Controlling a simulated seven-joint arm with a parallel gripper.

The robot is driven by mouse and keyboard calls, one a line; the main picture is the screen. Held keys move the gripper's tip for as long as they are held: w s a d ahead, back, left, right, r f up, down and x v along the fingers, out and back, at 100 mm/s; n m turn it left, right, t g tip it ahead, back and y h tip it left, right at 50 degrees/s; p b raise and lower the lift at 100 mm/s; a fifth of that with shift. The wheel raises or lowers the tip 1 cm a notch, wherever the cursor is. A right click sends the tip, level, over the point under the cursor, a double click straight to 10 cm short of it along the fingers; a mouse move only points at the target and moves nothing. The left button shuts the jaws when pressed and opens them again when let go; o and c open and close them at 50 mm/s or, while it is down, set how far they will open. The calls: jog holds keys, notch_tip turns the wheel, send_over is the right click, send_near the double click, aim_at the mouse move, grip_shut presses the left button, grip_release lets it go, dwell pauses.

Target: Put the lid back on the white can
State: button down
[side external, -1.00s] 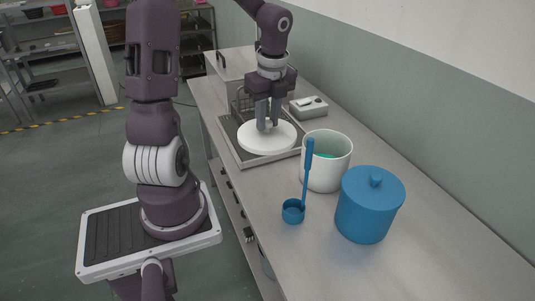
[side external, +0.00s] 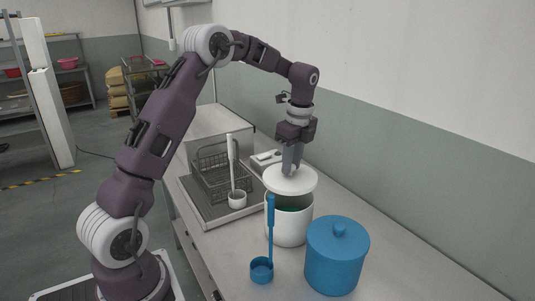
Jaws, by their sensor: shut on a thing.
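My gripper (side external: 292,170) is shut on the white lid (side external: 305,184), gripping it at its top middle. The lid is roughly level and hangs just above the white can (side external: 289,232). A gap shows between the lid and the can's front rim, with something green inside. The can stands upright on the bench. The lid hides the can's back rim, so I cannot tell whether they touch there. The knob on the lid is hidden by my fingers.
A blue lidded can (side external: 336,262) stands at the front right. A blue ladle (side external: 270,240) stands close in front of the white can. Behind on the left are a wire basket (side external: 212,178), a white ladle (side external: 234,180) and a metal tray (side external: 196,207). A small grey box (side external: 264,160) sits behind the lid.

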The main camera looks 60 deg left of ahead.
aim_at(292, 175)
jog(key=shift+f, duration=3.1)
jog(key=shift+f, duration=0.2)
jog(key=c, duration=1.1)
grip_release()
jog(key=shift+o, duration=0.3)
jog(key=o, duration=0.4)
jog(key=shift+o, duration=0.2)
jog(key=shift+r, duration=3.55)
